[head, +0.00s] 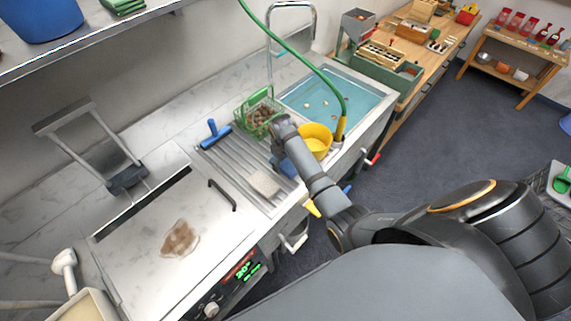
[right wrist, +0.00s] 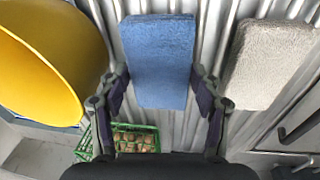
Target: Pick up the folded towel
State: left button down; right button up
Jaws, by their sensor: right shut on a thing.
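The blue folded towel (head: 288,168) is on the ribbed metal drainboard, partly hidden under my right gripper (head: 281,156) in the head view. In the right wrist view the towel (right wrist: 158,55) is a flat blue slab between the two fingers of my right gripper (right wrist: 159,82). The gripper is shut on it, one finger at each side edge. I cannot tell whether the towel is clear of the drainboard. My left gripper is not in view.
A beige folded cloth (head: 264,183) lies close beside the towel. A yellow bowl (head: 318,146) stands on the other side. A green basket of chestnuts (head: 259,113) and a blue-handled tool (head: 214,134) are behind. A sink (head: 368,95) lies beyond.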

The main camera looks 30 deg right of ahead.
jog(key=s+a+r+b, duration=0.2)
jog(key=s+a+r, duration=0.2)
jog(key=s+r, duration=0.7)
jog(key=shift+s+r, duration=0.25)
jog(key=shift+s, duration=1)
